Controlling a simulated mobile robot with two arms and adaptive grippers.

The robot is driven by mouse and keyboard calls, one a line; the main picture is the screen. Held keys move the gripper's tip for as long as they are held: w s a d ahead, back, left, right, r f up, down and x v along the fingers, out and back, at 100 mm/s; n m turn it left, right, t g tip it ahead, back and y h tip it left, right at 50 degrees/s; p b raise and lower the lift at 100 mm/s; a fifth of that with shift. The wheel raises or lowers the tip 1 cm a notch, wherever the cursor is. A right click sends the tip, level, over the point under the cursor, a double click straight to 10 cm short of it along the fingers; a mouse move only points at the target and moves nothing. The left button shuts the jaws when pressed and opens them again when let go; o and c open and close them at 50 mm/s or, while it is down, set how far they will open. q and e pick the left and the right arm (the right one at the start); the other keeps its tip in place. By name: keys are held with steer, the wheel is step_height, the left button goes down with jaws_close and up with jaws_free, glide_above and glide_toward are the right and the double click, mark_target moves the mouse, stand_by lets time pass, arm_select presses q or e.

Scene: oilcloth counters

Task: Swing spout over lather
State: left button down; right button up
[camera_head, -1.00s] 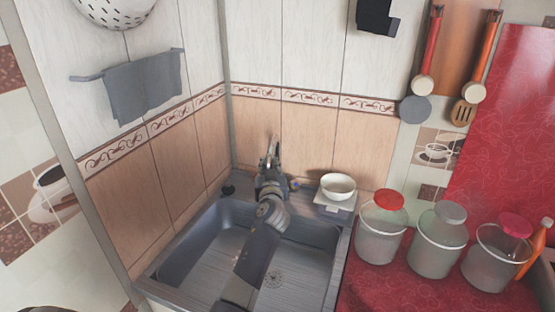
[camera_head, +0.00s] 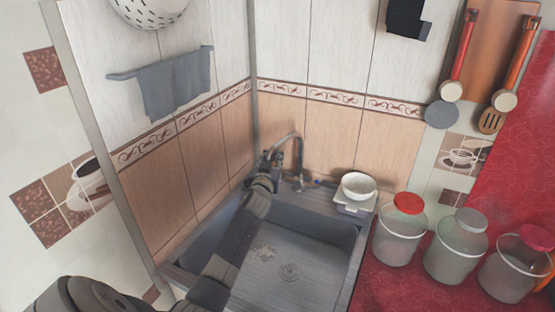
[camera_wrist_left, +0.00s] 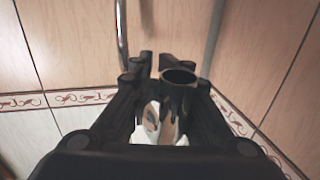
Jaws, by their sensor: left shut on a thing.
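The curved metal faucet spout (camera_head: 291,136) rises at the back of the sink and arcs to the left. My left gripper (camera_head: 266,164) is at its outer end. In the left wrist view the fingers (camera_wrist_left: 168,85) are shut around the spout's end, whose round dark mouth (camera_wrist_left: 178,76) shows between them. A small pale patch, which looks like the lather (camera_head: 263,253), lies on the sink floor, left of the drain (camera_head: 289,272). The spout's end is behind and above this patch, not over it. My right gripper is not in view.
The grey sink (camera_head: 325,262) is otherwise empty. Tiled walls stand close behind and left. A white bowl (camera_head: 358,186) sits on a stand at the back right corner. Lidded jars (camera_head: 400,235) stand on the red counter (camera_head: 385,291). A grey towel (camera_head: 175,86) hangs at left.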

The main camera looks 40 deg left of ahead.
arm_select(q)
steer(key=shift+a+r, duration=0.2)
steer(key=shift+a, duration=0.05)
steer(key=c, duration=1.9)
jaws_free()
steer(key=o, duration=0.4)
steer(key=shift+s+a, duration=0.1)
steer(key=shift+s, duration=0.15)
steer(key=v, duration=1.2)
